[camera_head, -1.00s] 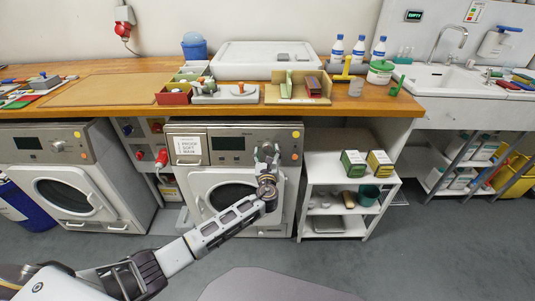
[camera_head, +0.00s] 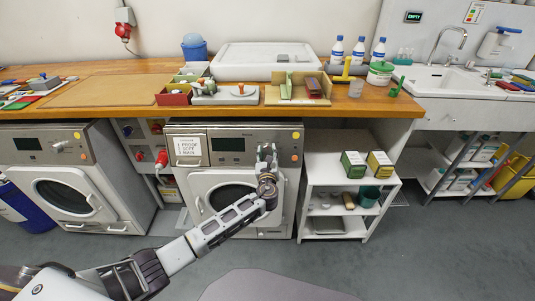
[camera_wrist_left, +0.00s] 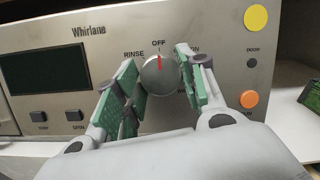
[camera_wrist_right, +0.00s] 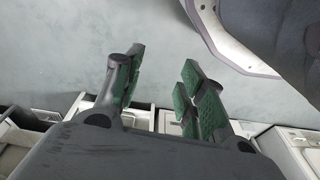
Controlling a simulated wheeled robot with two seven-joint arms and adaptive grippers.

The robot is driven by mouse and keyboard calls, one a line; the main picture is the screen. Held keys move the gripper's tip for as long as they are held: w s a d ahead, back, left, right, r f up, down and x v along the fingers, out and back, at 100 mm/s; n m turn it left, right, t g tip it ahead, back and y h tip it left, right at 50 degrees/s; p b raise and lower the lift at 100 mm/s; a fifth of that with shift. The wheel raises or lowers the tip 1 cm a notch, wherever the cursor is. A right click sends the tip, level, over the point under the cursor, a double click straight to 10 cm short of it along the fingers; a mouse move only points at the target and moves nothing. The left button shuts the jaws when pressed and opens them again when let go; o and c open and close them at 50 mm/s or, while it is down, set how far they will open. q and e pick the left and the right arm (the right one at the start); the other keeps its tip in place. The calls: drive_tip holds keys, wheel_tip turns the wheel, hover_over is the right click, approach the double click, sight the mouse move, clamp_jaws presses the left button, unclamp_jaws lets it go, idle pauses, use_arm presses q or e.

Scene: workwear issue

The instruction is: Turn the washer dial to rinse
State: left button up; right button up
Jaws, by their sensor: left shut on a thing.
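The washer (camera_head: 232,161) stands under the wooden counter, left of the white shelf. Its silver dial (camera_wrist_left: 160,76) shows in the left wrist view, with the red pointer up at OFF. RINSE is printed up and left of the dial; the label on its right is partly covered by a finger. My left gripper (camera_head: 267,151) is at the washer's panel and hides the dial in the head view. In the left wrist view its green-padded fingers (camera_wrist_left: 159,72) are shut on the dial from both sides. My right gripper (camera_wrist_right: 164,62) is open and empty above the floor.
The panel also has a dark display (camera_wrist_left: 45,68), two small buttons below it, and yellow (camera_wrist_left: 256,18) and orange (camera_wrist_left: 249,99) discs at right. A second washer (camera_head: 70,175) stands at left. A white shelf (camera_head: 337,227) with boxes stands close at right. The floor in front is clear.

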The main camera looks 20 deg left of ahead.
use_arm(q)
drive_tip(key=shift+n+y+b, duration=0.3)
drive_tip(key=shift+n+y, duration=0.1)
drive_tip(key=shift+n, duration=0.5)
drive_tip(key=shift+d+f+n+g+y, duration=0.1)
drive_tip(key=shift+n+g+y, duration=0.25)
drive_tip(key=shift+n, duration=0.55)
drive_tip(key=n+y+b, duration=0.1)
drive_tip(key=n, duration=0.2)
drive_tip(key=shift+n+g, duration=0.35)
drive_tip(key=shift+n, duration=0.05)
drive_tip(key=shift+n+g+y, duration=0.25)
drive_tip(key=shift+n+g, duration=0.25)
drive_tip(key=shift+n, duration=1.1)
use_arm(e)
drive_tip(key=r, duration=0.3)
drive_tip(key=a+r, duration=0.1)
drive_tip(key=shift+w+r, duration=0.3)
drive_tip(key=shift+r, duration=0.15)
